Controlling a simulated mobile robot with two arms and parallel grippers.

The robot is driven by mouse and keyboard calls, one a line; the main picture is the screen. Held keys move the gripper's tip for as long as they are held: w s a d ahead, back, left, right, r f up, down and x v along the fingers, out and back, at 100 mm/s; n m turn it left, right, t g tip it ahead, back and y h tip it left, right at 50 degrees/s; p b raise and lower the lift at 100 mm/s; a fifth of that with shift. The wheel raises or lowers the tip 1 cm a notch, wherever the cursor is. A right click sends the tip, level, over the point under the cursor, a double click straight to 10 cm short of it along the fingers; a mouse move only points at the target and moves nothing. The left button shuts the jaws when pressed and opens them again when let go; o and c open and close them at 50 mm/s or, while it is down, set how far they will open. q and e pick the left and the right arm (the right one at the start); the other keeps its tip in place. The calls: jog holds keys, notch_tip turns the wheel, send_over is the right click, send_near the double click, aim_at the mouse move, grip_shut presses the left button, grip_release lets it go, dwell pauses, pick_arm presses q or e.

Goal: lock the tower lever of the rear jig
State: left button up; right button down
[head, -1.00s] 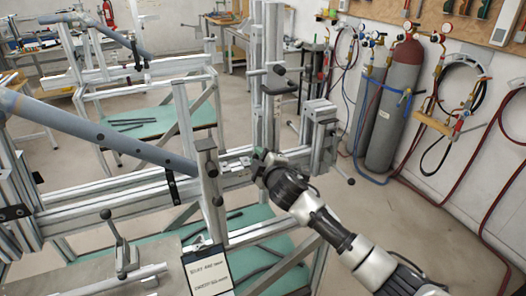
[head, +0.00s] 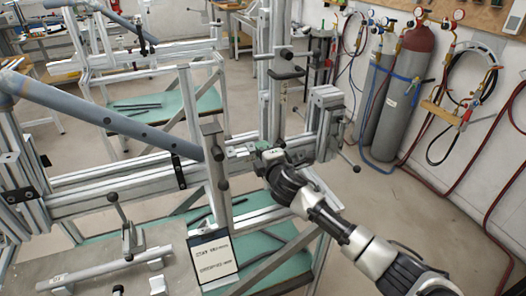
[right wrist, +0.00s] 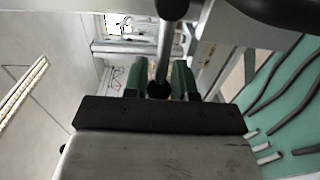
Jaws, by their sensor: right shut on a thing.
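The jig (head: 110,190) in front of me is an aluminium profile frame with a blue-grey tube (head: 120,122) lying slanted across it. A tall post (head: 266,70) rises at its right end. My right gripper (head: 262,158) is at the rail by the foot of this post. In the right wrist view its green fingers (right wrist: 159,82) are shut on a grey rod-like lever (right wrist: 163,60) with a dark ball end between them. In the head view the wrist and fingers mostly hide the lever. My left gripper is not in view.
A shorter post (head: 216,175) stands left of my gripper, close by. Gas cylinders (head: 408,95) stand at the right wall. Another frame (head: 150,55) stands behind. The floor at the right is open.

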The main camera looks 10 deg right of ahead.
jog(key=shift+f, duration=0.15)
jog(key=c, duration=1.2)
grip_release()
jog(key=s+d+b, duration=0.1)
jog(key=s, duration=0.9)
jog(key=shift+s+d+r, duration=0.2)
jog(key=shift+s+r, duration=0.15)
